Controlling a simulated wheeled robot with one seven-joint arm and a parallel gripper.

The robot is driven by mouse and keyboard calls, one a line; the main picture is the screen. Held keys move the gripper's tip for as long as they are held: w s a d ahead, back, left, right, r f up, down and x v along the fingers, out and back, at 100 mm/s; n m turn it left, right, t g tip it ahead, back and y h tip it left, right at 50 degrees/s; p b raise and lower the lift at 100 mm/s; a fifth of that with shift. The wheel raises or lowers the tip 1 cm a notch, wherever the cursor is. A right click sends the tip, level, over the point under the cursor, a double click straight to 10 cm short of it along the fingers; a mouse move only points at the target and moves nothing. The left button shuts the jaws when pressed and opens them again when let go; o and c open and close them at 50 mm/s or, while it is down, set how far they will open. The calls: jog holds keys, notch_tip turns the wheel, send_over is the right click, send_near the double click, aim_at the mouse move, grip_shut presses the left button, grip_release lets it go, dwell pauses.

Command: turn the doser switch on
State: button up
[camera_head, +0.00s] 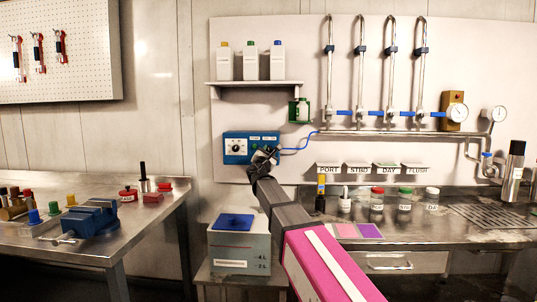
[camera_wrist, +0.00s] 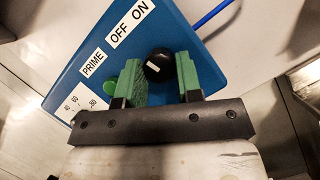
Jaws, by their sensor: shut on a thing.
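The doser is a blue box (camera_head: 238,147) on the white wall panel, with a round dial on its left side. In the wrist view its blue face (camera_wrist: 95,32) carries the labels PRIME, OFF and ON. The doser switch is a black round knob (camera_wrist: 157,66) with a short white mark; I cannot tell surely which label the mark faces. My gripper (camera_head: 266,156) reaches the right part of the box. In the wrist view its green-padded fingers (camera_wrist: 163,74) stand on either side of the knob, shut on it. In the head view my gripper hides the knob.
A blue tube (camera_head: 300,147) runs right from the box. Above are a shelf (camera_head: 255,84) with three bottles and a green holder (camera_head: 299,110). A grey box with a blue top (camera_head: 232,222) stands below. Several small jars (camera_head: 377,198) stand on the right counter.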

jog(key=shift+a+r+m+g+h, duration=0.1)
jog(key=shift+m+g+h, duration=0.5)
jog(key=shift+m, duration=1.15)
jog(key=shift+m+g+h, duration=0.4)
jog(key=shift+m+g, duration=0.25)
jog(key=shift+m, duration=1.15)
jog(key=shift+a+r+m+g+h, duration=0.1)
jog(key=shift+m+g+h, duration=0.5)
jog(key=shift+m, duration=1.15)
jog(key=o, duration=0.9)
jog(key=shift+o, duration=0.2)
jog(key=shift+s, duration=0.1)
jog(key=v, duration=1)
jog(key=shift+s, duration=0.3)
